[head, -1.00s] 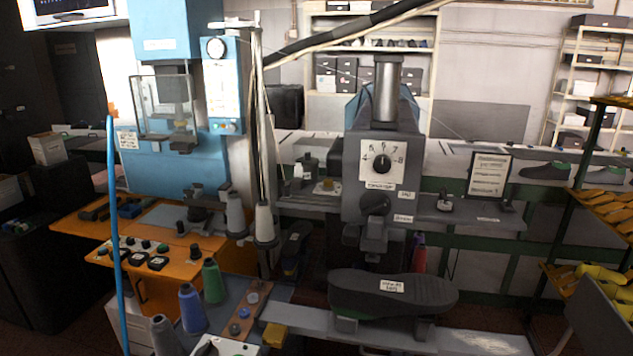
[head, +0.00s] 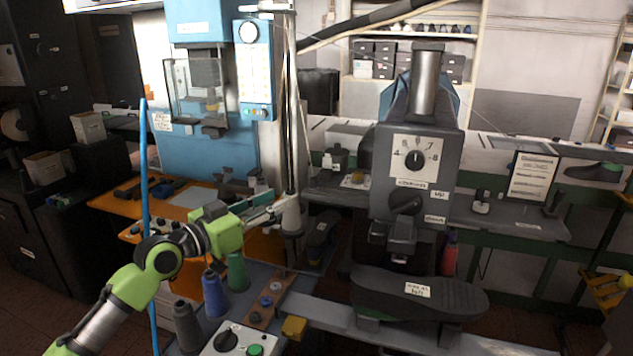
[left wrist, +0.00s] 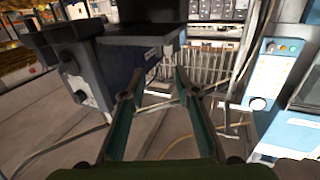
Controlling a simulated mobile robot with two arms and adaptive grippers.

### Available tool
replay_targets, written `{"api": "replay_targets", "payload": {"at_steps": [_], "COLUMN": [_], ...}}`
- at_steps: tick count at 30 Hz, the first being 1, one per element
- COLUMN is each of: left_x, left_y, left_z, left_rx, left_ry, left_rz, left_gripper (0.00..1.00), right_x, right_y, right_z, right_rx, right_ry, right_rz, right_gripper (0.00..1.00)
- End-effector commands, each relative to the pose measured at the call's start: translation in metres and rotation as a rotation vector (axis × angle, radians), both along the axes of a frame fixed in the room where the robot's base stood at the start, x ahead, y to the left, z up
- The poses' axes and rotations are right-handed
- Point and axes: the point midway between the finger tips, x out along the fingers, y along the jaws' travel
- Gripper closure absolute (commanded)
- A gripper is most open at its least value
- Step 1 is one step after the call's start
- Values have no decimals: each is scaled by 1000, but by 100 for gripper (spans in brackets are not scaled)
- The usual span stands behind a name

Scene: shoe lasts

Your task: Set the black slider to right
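My left gripper (head: 279,205) reaches in from the left in the head view, in front of the pale spool and post beside the blue machine (head: 195,150). In the left wrist view, its two teal fingers (left wrist: 157,88) stand apart with nothing between them. I cannot make out a black slider for certain in either view. The blue machine's light control panel (head: 256,68) has a round dial and small buttons; it also shows upside down in the left wrist view (left wrist: 271,75). My right gripper is not in view.
A grey press (head: 412,180) with a numbered dial stands at the centre right, a black sole (head: 420,295) below it. Blue (head: 214,293) and green (head: 237,272) spools and a white control box (head: 235,342) are near the front. The orange table (head: 110,203) is behind my left arm.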

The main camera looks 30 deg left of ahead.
Motion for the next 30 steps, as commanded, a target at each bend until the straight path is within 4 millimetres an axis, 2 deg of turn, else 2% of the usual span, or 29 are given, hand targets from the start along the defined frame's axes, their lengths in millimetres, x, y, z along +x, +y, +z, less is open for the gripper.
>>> {"api": "replay_targets", "payload": {"at_steps": [5, 21, 25, 30], "left_x": [17, 107, 122, 133], "left_y": [-2, -17, -19, -21], "left_z": [5, 4, 2, 0], "left_rx": [-3, -5, -3, -2], "left_ry": [-2, 1, 1, 2], "left_rz": [1, 1, 1, 0], "left_gripper": [71, 71, 71, 71], "right_x": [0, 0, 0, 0], "right_y": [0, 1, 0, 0], "right_z": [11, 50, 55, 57], "right_rx": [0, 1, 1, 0], "right_ry": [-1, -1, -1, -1], "right_rz": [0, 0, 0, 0], "right_gripper": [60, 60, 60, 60]}}
